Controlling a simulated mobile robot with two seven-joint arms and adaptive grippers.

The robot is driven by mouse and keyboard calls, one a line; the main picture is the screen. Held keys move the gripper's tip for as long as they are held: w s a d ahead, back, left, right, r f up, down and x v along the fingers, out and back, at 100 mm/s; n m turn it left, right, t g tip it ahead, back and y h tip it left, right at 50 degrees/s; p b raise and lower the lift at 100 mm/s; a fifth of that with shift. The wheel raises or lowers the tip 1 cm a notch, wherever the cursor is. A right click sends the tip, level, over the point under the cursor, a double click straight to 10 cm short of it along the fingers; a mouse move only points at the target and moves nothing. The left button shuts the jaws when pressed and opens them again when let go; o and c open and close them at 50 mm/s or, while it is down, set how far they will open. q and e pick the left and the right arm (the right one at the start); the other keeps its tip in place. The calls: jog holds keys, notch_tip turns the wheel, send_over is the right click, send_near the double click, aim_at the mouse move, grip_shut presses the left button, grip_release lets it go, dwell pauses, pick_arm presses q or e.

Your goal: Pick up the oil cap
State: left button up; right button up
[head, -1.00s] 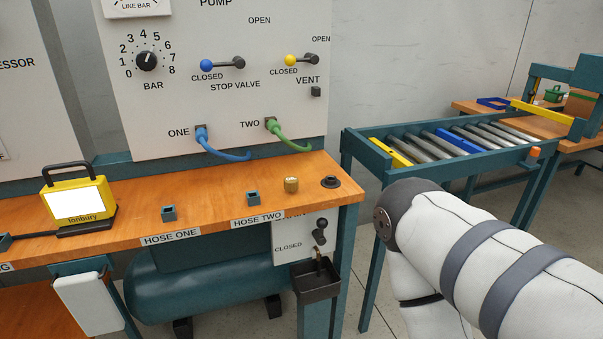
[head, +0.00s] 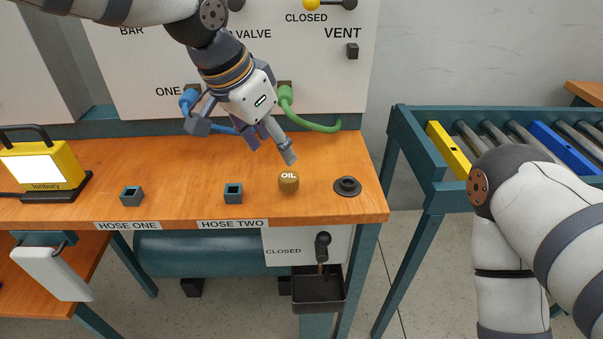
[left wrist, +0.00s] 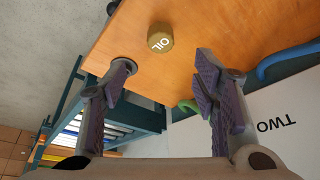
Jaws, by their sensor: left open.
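The oil cap (head: 289,182) is a small brass-coloured cylinder with OIL in white on top. It stands on the wooden bench, between the hose two socket and a black round fitting (head: 347,187). My left gripper (head: 272,148) is open and empty, just behind and above the cap in the head view. In the left wrist view the cap (left wrist: 160,37) lies beyond the fingertips, roughly midway between the two fingers (left wrist: 163,80), and is not touched. My right arm shows at the right of the head view, but its gripper is out of sight.
The bench top (head: 320,212) is clear around the cap. The hose one socket (head: 132,196) and hose two socket (head: 233,193) stand to its left. A green hose (head: 315,126) and the pump panel are behind. A drip tray (head: 319,290) hangs below the front edge.

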aim_at(288, 176)
pick_arm(q)
jog(key=x, duration=0.9)
jog(key=shift+a+f+b, duration=0.1)
jog(key=shift+f+b, duration=0.3)
jog(key=shift+f, duration=0.05)
jog(key=shift+w+f, duration=0.15)
jog(key=shift+f, duration=0.15)
jog(key=c, duration=1.1)
